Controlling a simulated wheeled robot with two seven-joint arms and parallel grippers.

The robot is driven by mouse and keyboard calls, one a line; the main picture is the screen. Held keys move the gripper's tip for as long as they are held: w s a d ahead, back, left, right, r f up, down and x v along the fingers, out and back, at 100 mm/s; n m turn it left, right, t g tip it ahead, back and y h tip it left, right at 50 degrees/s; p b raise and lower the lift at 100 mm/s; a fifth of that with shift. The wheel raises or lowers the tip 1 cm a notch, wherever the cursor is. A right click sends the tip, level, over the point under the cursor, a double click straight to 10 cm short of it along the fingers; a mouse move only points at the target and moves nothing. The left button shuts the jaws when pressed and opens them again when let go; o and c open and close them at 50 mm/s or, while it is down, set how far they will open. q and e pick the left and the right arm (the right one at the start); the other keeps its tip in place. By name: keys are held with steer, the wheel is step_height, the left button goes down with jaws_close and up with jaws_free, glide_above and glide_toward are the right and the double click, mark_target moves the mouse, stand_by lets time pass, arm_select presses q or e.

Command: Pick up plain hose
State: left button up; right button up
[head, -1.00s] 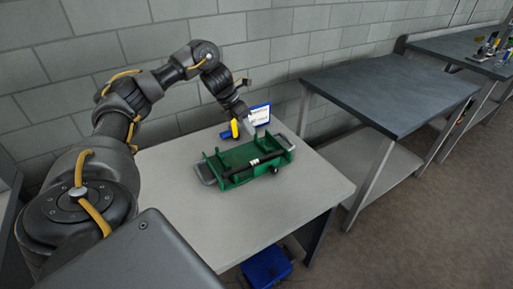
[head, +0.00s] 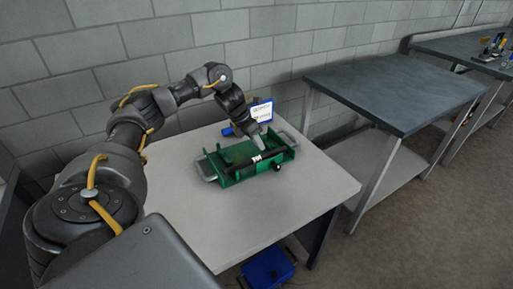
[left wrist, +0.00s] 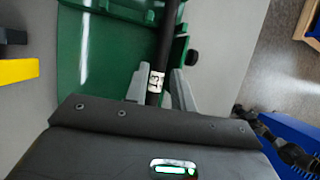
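A black hose (head: 243,166) with a white printed label lies lengthwise across a green tray (head: 228,181) on the near table. In the left wrist view the hose (left wrist: 168,40) runs from the top edge down between my fingertips, and its label (left wrist: 156,81) faces the camera. My left gripper (head: 257,148) points down at the labelled part of the hose. In the left wrist view its two grey fingers (left wrist: 160,88) stand apart, one on each side of the hose, with a gap showing on the right. The hose still appears to lie in the tray. My right gripper is out of view.
The tray has grey end handles (head: 206,171). A yellow item (left wrist: 18,71) lies left in the wrist view. A blue bin (head: 268,268) sits below. The table front (head: 215,225) is clear; a dark table (head: 395,90) stands right.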

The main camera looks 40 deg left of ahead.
mark_target(256, 159)
arm_select(q)
steer(key=p+x, duration=0.1)
steer(key=x, duration=0.4)
steer(key=shift+w+d, duration=0.1)
jaws_close()
